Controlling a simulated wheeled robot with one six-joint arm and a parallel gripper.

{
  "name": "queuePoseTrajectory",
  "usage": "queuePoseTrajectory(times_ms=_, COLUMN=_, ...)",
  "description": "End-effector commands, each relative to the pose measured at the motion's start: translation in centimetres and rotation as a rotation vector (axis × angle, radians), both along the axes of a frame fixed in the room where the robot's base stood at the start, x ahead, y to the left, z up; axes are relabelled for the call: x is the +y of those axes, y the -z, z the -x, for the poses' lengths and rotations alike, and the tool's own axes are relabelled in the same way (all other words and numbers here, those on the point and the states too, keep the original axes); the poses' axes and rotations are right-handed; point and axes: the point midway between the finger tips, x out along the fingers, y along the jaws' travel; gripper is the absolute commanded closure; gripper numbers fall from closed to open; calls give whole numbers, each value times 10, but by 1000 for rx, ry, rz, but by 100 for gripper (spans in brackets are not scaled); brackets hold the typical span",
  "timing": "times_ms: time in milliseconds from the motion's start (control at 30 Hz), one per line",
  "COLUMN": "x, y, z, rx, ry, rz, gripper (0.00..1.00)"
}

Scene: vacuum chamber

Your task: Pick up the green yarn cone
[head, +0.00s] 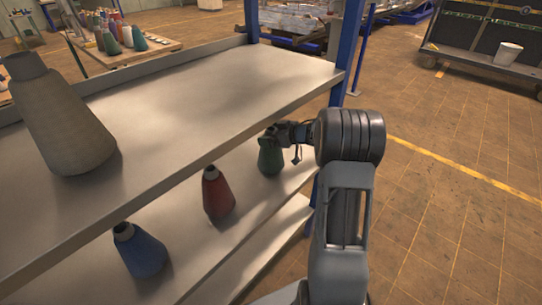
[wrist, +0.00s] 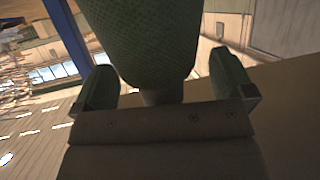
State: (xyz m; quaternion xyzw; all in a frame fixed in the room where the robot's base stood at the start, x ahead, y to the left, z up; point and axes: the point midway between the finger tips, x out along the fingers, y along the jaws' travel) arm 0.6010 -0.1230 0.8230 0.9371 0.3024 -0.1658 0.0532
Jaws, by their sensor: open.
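The green yarn cone (head: 271,157) stands upright on the middle shelf, at the right end of the row of cones. My gripper (head: 284,135) is at the cone's upper part, reaching in from the right under the top shelf. In the wrist view the green cone (wrist: 145,40) fills the upper middle, and its narrow end points down toward the palm. The two fingers of my gripper (wrist: 168,85) stand apart on either side of the cone's narrow end. Gaps show between the fingers and the cone. In the head view the fingertips are small and partly hidden.
A red cone (head: 217,193) and a blue cone (head: 139,249) stand left of the green one on the same shelf. A large grey cone (head: 62,120) stands on the top shelf (head: 225,95), which overhangs them. A blue post (head: 349,45) rises near my arm.

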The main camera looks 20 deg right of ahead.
Motion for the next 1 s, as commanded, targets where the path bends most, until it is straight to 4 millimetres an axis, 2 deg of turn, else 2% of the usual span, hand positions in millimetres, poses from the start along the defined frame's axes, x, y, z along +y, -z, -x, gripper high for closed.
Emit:
queuePoseTrajectory(times_ms=267, x=2, y=1, z=-2, rx=1, ry=0, rz=1, gripper=0)
queuePoseTrajectory(times_ms=1000, x=2, y=1, z=-2, rx=1, ry=0, rz=1, gripper=70)
